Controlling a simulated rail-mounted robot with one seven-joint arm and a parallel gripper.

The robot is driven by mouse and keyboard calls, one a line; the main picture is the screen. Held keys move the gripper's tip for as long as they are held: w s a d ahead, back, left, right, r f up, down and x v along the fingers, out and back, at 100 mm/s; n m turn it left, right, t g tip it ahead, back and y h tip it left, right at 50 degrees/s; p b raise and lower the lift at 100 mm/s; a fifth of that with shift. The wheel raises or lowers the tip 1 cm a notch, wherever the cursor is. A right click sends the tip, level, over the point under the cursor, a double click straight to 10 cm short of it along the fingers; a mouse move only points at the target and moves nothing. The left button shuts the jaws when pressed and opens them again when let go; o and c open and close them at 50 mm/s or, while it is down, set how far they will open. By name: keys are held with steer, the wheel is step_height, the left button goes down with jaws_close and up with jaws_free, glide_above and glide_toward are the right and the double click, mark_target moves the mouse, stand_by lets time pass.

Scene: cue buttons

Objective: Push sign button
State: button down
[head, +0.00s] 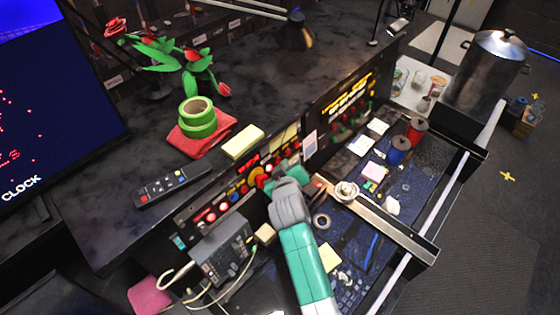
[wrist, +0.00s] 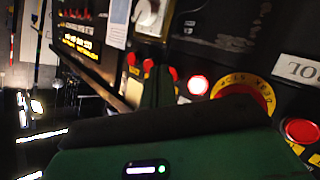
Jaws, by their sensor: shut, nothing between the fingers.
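A long dark control panel (head: 196,208) carries a row of mostly red buttons and knobs. My gripper (head: 270,184) is shut and empty, right at the front of this panel, and it covers part of the row. In the wrist view my green fingers (wrist: 158,86) point at the panel among the controls. A lit red button (wrist: 198,85) is just right of the fingertips, and a large knob with a yellow ring (wrist: 258,90) is further right. Another red button (wrist: 302,131) is at the right edge. I cannot tell which is the sign button, or whether the fingertips touch anything.
A lit sign with orange text (head: 350,98) stands right of the panel. A grey box with cables (head: 222,252) is below its left end. A remote (head: 172,186) and green tape (head: 197,118) lie behind.

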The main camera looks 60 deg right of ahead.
steer(key=shift+w+f, duration=0.15)
steer(key=shift+w, duration=0.2)
steer(key=shift+s, duration=0.1)
steer(key=shift+s+r, duration=0.1)
steer(key=shift+r, duration=0.1)
steer(key=shift+s, duration=0.15)
steer(key=shift+s+p, duration=0.1)
steer(key=shift+p, duration=0.25)
steer(key=s+p, duration=0.1)
steer(key=s, duration=0.1)
steer(key=s+a+p, duration=0.1)
steer(key=p, duration=0.1)
steer(key=s+p, duration=0.1)
steer(key=s, duration=0.1)
steer(key=shift+s+a+r, duration=0.2)
steer(key=shift+s+r, duration=0.15)
steer(key=shift+r, duration=0.05)
